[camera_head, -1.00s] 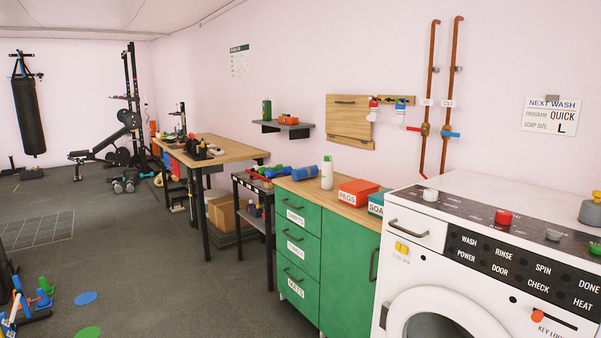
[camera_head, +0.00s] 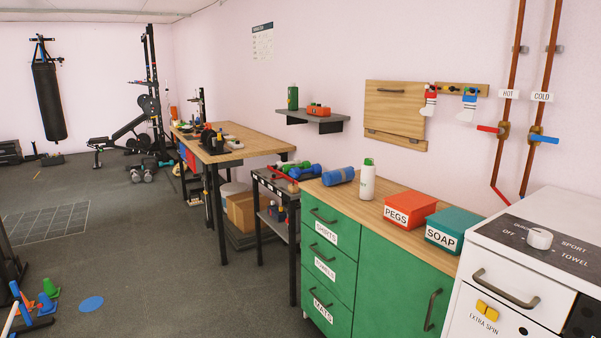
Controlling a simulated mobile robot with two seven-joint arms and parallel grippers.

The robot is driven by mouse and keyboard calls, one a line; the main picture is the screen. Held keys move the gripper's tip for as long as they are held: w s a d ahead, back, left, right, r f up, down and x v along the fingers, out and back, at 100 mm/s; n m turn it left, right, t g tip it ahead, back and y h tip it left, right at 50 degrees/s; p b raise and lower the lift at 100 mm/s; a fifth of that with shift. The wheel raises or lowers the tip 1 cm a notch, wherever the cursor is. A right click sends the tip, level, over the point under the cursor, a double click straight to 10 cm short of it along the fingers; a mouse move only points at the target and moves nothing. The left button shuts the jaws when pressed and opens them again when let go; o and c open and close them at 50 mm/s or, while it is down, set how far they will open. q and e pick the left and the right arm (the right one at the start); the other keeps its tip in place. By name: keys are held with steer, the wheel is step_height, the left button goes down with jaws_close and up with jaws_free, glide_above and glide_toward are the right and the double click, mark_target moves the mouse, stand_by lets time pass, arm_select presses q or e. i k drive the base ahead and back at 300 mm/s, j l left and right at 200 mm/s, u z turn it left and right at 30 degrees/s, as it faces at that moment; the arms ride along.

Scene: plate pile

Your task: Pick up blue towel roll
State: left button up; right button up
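The blue towel roll (camera_head: 338,177) lies on its side on the wooden top of the green cabinet (camera_head: 410,240), near its far left end. A white bottle with a green cap (camera_head: 367,180) stands upright just to its right. Neither of my grippers shows in the head view.
On the same top stand a red PEGS box (camera_head: 409,208) and a teal SOAP box (camera_head: 453,230). A white washing machine (camera_head: 515,290) is at the right. A small cart with dumbbells (camera_head: 277,183) and a workbench (camera_head: 232,150) stand beyond the cabinet. The grey floor (camera_head: 160,270) at left is open.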

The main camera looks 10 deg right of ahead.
mark_target(333, 178)
steer(key=i+j+u, duration=0.15)
steer(key=i, duration=1)
steer(key=i+z, duration=0.45)
steer(key=i+j+z, duration=0.2)
steer(key=z, duration=0.25)
